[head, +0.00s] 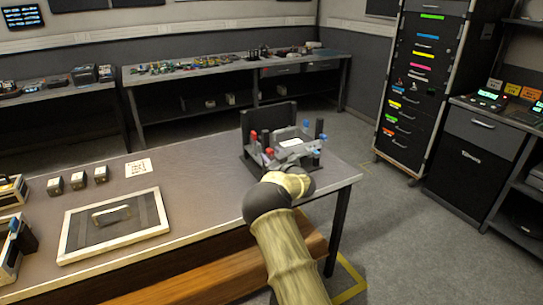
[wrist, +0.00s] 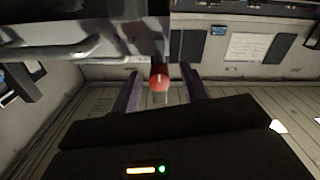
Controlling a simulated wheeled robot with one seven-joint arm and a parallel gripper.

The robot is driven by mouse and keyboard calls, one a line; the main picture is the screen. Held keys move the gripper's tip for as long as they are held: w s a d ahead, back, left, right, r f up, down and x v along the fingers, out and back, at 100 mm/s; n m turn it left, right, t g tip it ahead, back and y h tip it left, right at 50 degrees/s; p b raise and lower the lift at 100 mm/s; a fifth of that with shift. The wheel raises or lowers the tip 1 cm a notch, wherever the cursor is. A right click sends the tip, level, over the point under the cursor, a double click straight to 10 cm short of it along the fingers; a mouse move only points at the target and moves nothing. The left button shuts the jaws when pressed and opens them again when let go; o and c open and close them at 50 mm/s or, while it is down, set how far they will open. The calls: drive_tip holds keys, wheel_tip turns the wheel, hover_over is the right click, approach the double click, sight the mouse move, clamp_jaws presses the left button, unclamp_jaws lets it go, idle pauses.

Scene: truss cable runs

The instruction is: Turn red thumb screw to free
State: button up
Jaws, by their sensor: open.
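In the wrist view, my gripper (wrist: 160,72) is open, with one dark finger on each side of a red thumb screw (wrist: 159,80). A gap shows between the screw and each finger. The screw has a pale mark on its head and sits at the edge of a dark grey fixture (wrist: 85,30). In the head view, the fixture (head: 288,153) stands on the table corner, with red knobs (head: 269,153) on its left side and blue knobs (head: 322,137) on its right. My arm hides the fixture's near side and my fingers there.
The table (head: 200,205) also holds a framed tray (head: 75,240), several small boxes (head: 77,180) and a printed sheet (head: 138,168), all left of the fixture. A tall black rack (head: 420,90) stands at the right. Open floor lies between table and rack.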

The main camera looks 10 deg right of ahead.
drive_tip(key=shift+w, duration=0.1)
drive_tip(key=shift+d, duration=0.15)
drive_tip(key=c, duration=0.5)
clamp_jaws()
